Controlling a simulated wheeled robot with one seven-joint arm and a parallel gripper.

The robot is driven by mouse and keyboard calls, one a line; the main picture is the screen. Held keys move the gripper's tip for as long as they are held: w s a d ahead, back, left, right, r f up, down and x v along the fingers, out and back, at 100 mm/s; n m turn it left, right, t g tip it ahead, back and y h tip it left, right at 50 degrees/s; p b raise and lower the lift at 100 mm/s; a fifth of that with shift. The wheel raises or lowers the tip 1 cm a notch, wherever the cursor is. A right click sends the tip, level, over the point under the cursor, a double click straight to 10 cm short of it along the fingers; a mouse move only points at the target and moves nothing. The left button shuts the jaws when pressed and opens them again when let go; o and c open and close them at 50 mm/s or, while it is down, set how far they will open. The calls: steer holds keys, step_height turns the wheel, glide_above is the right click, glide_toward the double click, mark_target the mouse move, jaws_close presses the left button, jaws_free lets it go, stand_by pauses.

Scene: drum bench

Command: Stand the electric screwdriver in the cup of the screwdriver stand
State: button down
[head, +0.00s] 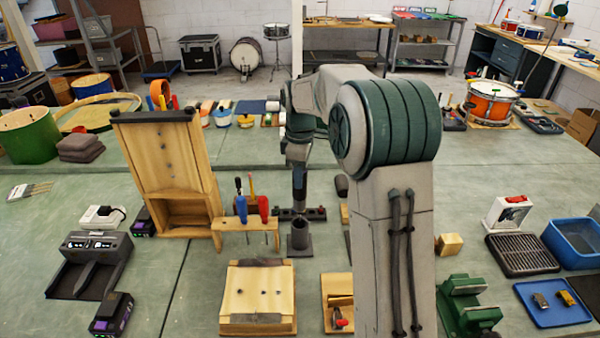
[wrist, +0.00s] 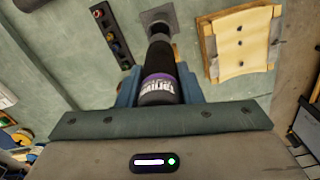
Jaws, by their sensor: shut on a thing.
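The electric screwdriver (wrist: 159,88), dark with a purple label band, is held between the blue fingers of my gripper (wrist: 158,80) in the wrist view. In the head view the screwdriver (head: 299,186) hangs roughly upright under my wrist. The screwdriver stand (head: 300,242), a dark round cup on a square base, is directly below it on the bench. In the wrist view the stand (wrist: 153,16) shows just beyond the screwdriver's far end, nearly in line with it. I cannot tell whether the tip is above the cup's rim or inside it.
A wooden rack with screwdrivers (head: 249,225) stands close to the left of the stand. A dark socket rail (head: 314,213) lies behind it. A wooden board (head: 258,292) lies in front. A tall wooden frame (head: 170,165) stands further left.

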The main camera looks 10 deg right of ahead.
mark_target(300, 201)
stand_by(0.3)
steer(key=shift+f+b, duration=3.05)
steer(key=shift+f, duration=1.85)
steer(key=c, duration=0.9)
jaws_free()
step_height(300, 201, up, 14)
steer(key=shift+f, duration=0.2)
steer(key=shift+r, duration=0.15)
steer(key=shift+s, duration=0.1)
